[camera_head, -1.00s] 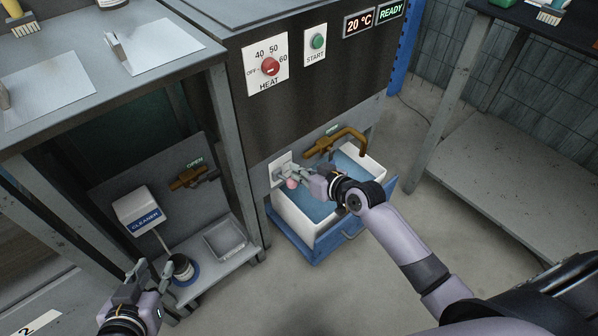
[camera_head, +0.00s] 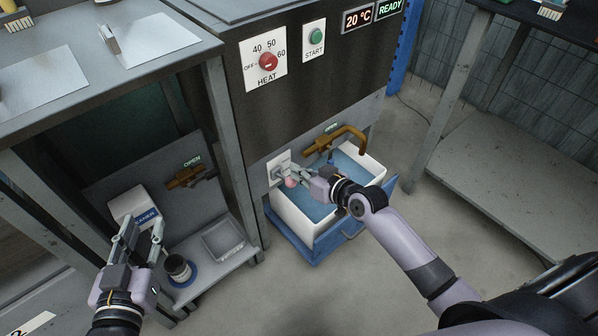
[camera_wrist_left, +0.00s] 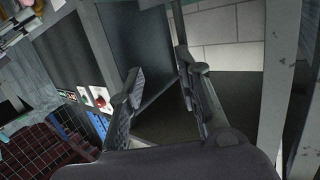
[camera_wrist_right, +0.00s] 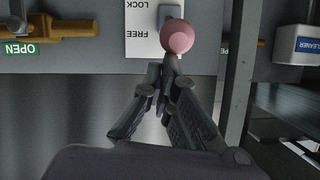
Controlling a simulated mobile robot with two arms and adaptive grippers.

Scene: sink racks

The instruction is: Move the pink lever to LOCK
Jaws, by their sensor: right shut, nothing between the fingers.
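The pink lever knob (camera_head: 291,182) sits on a white plate (camera_head: 274,170) on the machine's front, above the sink. In the right wrist view, which is upside down, the pink knob (camera_wrist_right: 178,37) appears level with the word FREE on the plate (camera_wrist_right: 142,32); LOCK is higher in that picture. My right gripper (camera_wrist_right: 160,84) is shut and empty, its tips close to the knob; I cannot tell whether they touch it. It also shows in the head view (camera_head: 303,176). My left gripper (camera_head: 141,228) is open and empty, in front of the cleaner box; its fingers are apart in the left wrist view (camera_wrist_left: 160,72).
A white sink of water (camera_head: 305,210) lies below the lever, with a brass tap (camera_head: 335,140) over it. The cleaner box (camera_head: 132,203), a dark jar (camera_head: 178,268) and a grey tray (camera_head: 223,240) are at left. The floor at right is clear.

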